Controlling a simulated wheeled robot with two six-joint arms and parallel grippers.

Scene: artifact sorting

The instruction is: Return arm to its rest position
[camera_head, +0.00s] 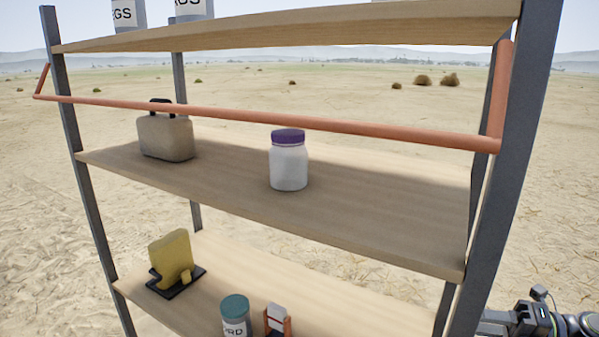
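Part of my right arm (535,320) shows at the bottom right corner, beyond the shelf's right front post. Its fingertips cannot be made out, so I cannot tell whether that gripper is open or shut. My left arm and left gripper are not in view. No object is seen held.
A shelf rack with dark posts (510,180) fills the view. A red bar (270,117) crosses its front. The middle shelf (380,215) holds a beige case (166,138) and a purple-lidded white jar (289,167). Below are a yellow object (172,257), a teal-lidded jar (235,318) and an orange-framed item (277,320).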

